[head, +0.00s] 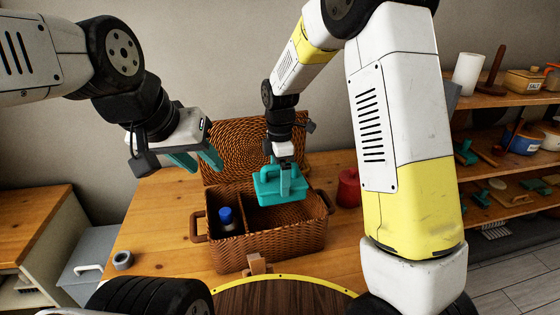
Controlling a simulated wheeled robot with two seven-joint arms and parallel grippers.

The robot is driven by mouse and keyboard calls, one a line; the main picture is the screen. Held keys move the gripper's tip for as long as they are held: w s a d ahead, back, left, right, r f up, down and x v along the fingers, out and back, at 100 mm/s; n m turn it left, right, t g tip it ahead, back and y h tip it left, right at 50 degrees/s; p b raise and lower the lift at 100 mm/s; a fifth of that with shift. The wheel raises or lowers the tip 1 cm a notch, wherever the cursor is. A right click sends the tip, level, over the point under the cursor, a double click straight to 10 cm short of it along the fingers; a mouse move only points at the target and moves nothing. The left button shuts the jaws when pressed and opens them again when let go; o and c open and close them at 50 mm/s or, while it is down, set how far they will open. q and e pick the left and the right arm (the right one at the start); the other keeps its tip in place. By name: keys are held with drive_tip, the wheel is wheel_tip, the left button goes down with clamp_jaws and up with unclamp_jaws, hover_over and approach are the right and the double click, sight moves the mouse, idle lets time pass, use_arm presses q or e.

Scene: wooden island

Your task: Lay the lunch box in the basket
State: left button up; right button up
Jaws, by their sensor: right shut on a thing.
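A wicker basket (268,246) with its lid (236,150) raised at the back stands on the wooden island. It has a narrow left compartment and a wider right one. A teal lunch box (268,190) is held by my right gripper (284,180), over the wider right compartment. The gripper's teal fingers blend with the box, and whether the box touches the basket cannot be told. My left gripper (197,160) is open and empty, above the island to the left of the basket's raised lid.
A blue-capped bottle (226,217) stands in the basket's left compartment. A red container (348,188) stands right of the basket. A grey roll (122,260) lies on the island's left side. Shelves (500,100) with various kitchen items stand at the right.

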wheel_tip(320, 180, down, 15)
drive_tip(key=shift+f, duration=0.1)
idle(0.7)
drive_tip(key=o, duration=1.8)
wheel_tip(320, 180, up, 11)
drive_tip(key=shift+f, duration=0.1)
wheel_tip(320, 180, up, 8)
drive_tip(key=shift+f, duration=0.1)
